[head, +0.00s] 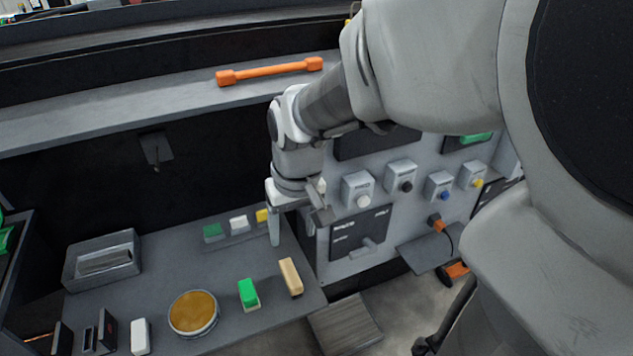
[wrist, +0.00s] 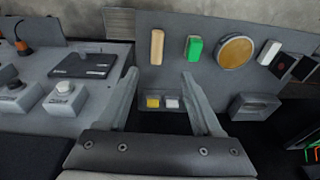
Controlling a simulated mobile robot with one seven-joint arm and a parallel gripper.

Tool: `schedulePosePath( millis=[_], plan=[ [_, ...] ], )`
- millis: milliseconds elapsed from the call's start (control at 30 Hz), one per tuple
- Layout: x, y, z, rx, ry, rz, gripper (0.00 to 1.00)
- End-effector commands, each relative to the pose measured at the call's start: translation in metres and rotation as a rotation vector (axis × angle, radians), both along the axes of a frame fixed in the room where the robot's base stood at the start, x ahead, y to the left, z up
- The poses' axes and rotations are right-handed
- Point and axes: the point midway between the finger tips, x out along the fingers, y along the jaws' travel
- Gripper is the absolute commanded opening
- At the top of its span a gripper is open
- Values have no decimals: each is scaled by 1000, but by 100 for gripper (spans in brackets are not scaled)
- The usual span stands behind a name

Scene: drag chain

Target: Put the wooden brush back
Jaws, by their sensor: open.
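The wooden brush (head: 291,277) is a tan, oblong block lying near the right edge of the dark grey shelf (head: 245,305), beside a green and white brush (head: 248,293). In the wrist view the wooden brush (wrist: 157,47) is beyond my fingertips, apart from them, with the green brush (wrist: 193,48) to its right. My gripper (head: 299,228) is open and empty, above the shelf's back right part. In the wrist view its two fingers (wrist: 160,82) are spread wide, with yellow and white blocks showing between them.
A round tan-topped dish (head: 193,313), a white block (head: 140,336) and a grey box (head: 103,259) stand on the shelf. A knob panel (head: 360,237) rises to the right. An orange bar (head: 270,71) lies on the upper ledge.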

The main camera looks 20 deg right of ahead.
Motion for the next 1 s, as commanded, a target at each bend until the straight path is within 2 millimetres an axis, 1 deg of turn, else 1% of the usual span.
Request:
schedulePosePath(
  millis=[33, 100, 233, 400, 500, 633, 1000],
  plan=[
    [-7, 3, 27, 4, -78, 9, 67],
    [-20, 3, 42, 4, -120, 10, 67],
    [-45, 2, 66, -2, -200, 8, 67],
    [-74, 1, 85, -20, -287, 5, 67],
    [-86, 1, 90, -29, -319, 2, 67],
    [-94, 0, 93, -35, -341, -1, 67],
    [-95, 0, 96, -36, -344, -1, 67]
  ],
)
